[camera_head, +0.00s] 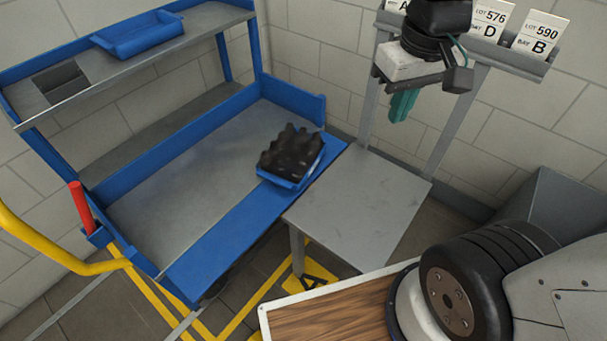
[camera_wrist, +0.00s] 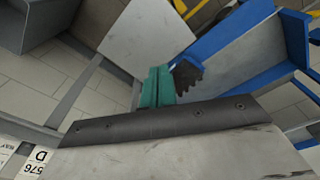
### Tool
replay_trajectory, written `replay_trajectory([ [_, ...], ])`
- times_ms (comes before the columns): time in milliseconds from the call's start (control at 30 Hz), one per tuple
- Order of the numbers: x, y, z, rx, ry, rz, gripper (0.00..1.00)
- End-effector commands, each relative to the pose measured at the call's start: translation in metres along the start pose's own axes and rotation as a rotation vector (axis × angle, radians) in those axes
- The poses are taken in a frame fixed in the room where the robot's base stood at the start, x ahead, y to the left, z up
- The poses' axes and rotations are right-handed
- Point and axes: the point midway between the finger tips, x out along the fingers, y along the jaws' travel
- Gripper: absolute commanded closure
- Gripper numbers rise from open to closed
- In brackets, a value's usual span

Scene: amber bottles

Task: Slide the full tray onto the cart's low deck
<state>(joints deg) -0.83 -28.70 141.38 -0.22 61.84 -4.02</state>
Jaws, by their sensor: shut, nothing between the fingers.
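The full tray (camera_head: 312,170) is blue and packed with dark amber bottles (camera_head: 290,152). It sits at the right end of the cart's low deck (camera_head: 180,185), over or against the blue front edge strip beside the grey table; its exact contact is hard to tell. The bottles also show in the wrist view (camera_wrist: 187,78), partly behind the fingers. My gripper (camera_head: 402,107) has teal fingers, shut and empty. It is raised above the back of the grey table, to the right of the tray and apart from it.
The grey table (camera_head: 360,210) is bare and adjoins the cart's right end. An empty blue tray (camera_head: 138,35) sits on the cart's upper shelf (camera_head: 200,22). Label cards (camera_head: 540,35) stand on a rail at upper right. A red grip (camera_head: 79,205) and yellow bar (camera_head: 65,267) are at left.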

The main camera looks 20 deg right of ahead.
Motion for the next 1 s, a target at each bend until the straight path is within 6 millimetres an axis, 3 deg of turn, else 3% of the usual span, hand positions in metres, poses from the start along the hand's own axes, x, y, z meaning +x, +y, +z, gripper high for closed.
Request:
replay_trajectory([
  [100,0.027,0.001,-0.046,-0.055,-0.023,-0.003,1.0],
  [267,0.074,0.002,-0.102,-0.129,-0.039,-0.007,1.0],
  [500,0.171,0.001,-0.171,-0.24,-0.061,-0.015,1.0],
  [633,0.234,-0.001,-0.197,-0.3,-0.072,-0.02,1.0],
  [800,0.318,-0.004,-0.214,-0.372,-0.085,-0.026,1.0],
  [1000,0.384,-0.008,-0.218,-0.427,-0.092,-0.03,1.0],
])
